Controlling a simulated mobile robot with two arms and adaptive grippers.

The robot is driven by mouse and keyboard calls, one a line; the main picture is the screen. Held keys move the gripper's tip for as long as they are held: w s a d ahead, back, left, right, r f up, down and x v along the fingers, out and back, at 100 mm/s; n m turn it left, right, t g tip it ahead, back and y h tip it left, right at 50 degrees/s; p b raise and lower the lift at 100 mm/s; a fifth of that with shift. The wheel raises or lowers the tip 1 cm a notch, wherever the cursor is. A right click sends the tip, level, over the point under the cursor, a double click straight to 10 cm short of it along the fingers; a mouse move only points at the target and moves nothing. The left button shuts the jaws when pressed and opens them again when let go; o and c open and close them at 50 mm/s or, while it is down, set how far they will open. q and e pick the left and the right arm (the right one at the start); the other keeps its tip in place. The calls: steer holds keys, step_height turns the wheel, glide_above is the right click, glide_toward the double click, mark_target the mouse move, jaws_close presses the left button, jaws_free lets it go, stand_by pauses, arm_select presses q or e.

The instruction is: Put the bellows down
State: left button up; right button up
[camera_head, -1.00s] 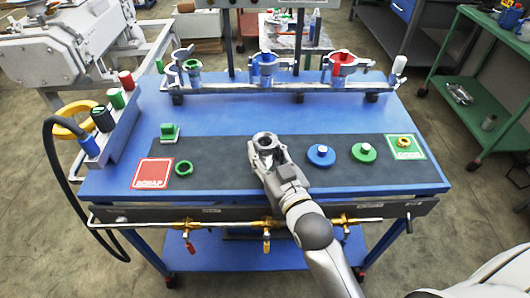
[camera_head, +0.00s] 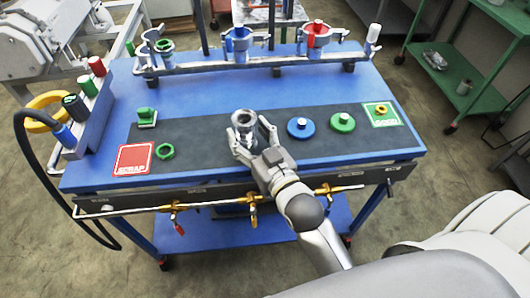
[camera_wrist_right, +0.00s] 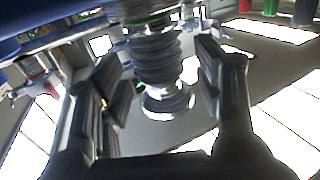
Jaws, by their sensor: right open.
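The grey ribbed bellows (camera_head: 244,119) stands upright on the dark mat of the blue table, left of the blue disc. My right gripper (camera_head: 253,139) is open, just on the near side of the bellows. In the right wrist view, the bellows (camera_wrist_right: 155,60) shows between the spread fingers of the gripper (camera_wrist_right: 160,80), with gaps on both sides. My left gripper is out of view.
A blue disc (camera_head: 300,128) and a green disc (camera_head: 342,122) lie to the right, before the green GOOD plate (camera_head: 381,114). A red SCRAP plate (camera_head: 133,159) and green ring (camera_head: 165,151) lie left. A rail with holders (camera_head: 250,63) runs behind.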

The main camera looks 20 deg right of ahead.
steer(key=s+d+p, duration=0.1)
steer(key=s, duration=0.8)
steer(key=shift+s, duration=0.3)
